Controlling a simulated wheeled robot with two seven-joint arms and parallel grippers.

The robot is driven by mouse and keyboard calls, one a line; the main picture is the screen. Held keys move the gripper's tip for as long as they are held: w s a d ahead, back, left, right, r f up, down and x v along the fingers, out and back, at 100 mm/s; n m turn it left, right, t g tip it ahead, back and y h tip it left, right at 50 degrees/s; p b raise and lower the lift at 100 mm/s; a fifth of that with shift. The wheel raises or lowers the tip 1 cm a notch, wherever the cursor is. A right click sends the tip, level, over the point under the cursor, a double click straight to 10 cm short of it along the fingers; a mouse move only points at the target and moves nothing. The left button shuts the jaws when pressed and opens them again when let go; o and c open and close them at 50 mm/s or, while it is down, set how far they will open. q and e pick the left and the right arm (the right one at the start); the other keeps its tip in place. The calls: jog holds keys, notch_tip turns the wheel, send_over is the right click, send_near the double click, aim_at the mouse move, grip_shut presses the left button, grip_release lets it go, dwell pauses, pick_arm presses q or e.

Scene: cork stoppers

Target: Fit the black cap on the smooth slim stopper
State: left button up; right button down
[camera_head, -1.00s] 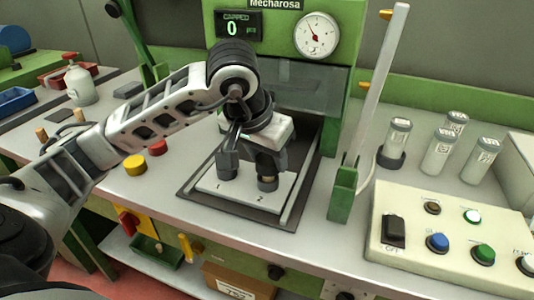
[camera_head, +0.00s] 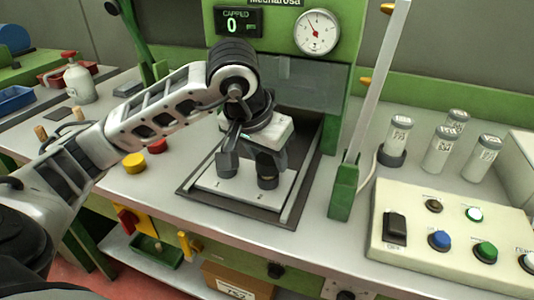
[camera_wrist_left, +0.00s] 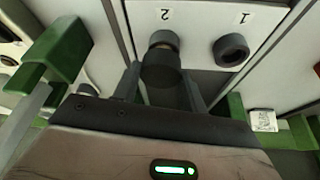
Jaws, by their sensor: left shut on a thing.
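My left gripper (camera_head: 252,165) reaches down over the white plate (camera_head: 240,195) of the green press. In the left wrist view its fingers (camera_wrist_left: 163,88) are shut on the dark black cap (camera_wrist_left: 162,72). The cap is directly over the holder marked 2 (camera_wrist_left: 163,38), where a thin brownish cork edge of the stopper (camera_wrist_left: 162,45) shows between cap and holder. The cap hides most of the stopper, so whether it is fully seated cannot be told. The black holder marked 1 (camera_wrist_left: 231,49) looks empty. My right gripper is not in view.
A yellow cap (camera_head: 134,162) and a red cap (camera_head: 158,146) lie left of the press. Small corks (camera_head: 41,133) stand farther left. A green post (camera_head: 344,190), several labelled jars (camera_head: 440,150) and a button panel (camera_head: 450,235) are on the right.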

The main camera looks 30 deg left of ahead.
pick_arm(q)
jog(key=shift+f, duration=0.15)
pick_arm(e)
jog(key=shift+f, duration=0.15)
pick_arm(q)
jog(key=o, duration=1)
jog(key=p+v, duration=0.2)
jog(key=v, duration=1.4)
jog(key=shift+s+p, duration=0.1)
jog(key=shift+p, duration=0.25)
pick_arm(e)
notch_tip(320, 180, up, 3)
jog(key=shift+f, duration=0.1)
